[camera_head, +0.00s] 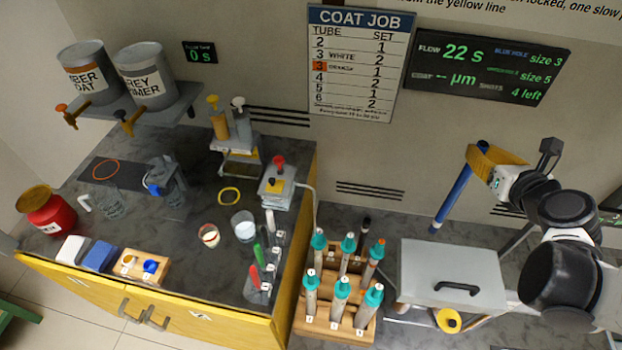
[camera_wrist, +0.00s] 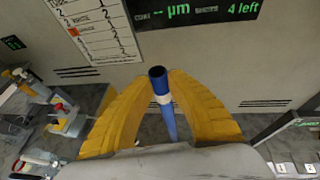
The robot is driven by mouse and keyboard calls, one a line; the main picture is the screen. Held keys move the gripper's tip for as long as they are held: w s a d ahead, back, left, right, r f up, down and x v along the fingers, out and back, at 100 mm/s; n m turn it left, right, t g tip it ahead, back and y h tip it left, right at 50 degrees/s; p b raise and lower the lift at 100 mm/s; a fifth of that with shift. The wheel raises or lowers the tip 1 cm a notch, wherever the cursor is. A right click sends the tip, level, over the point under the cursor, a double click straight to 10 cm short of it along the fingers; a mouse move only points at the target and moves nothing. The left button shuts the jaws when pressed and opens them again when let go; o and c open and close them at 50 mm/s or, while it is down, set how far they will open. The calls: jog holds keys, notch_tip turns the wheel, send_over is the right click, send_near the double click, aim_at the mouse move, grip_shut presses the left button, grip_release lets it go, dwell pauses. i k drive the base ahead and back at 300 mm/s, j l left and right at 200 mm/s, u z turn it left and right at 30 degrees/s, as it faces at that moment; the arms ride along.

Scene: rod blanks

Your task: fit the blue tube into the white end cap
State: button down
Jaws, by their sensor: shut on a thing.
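The blue tube (camera_head: 453,200) is long and thin and hangs tilted in the air, left of my arm in the head view. My gripper (camera_head: 481,158) is shut on it near its upper end, with yellow fingers on both sides. In the wrist view the tube (camera_wrist: 166,112) stands between the fingers (camera_wrist: 160,82), with a pale band around it and a dark upper end. The tube's lower end is above the counter beside the grey lidded box. I cannot pick out the white end cap for certain in either view.
The grey lidded box (camera_head: 450,272) stands below my gripper. A wooden rack (camera_head: 318,328) holds several teal-topped tubes to its left. A small wooden block (camera_head: 157,281) with blue and orange round pieces sits on the yellow cabinet, near cups and glassware.

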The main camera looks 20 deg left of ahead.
aim_at(132, 263)
jog(key=k+j+u, duration=0.15)
jog(key=k+u, duration=0.2)
jog(key=k+j+u, duration=0.5)
jog(key=u, duration=0.2)
jog(key=j, duration=0.1)
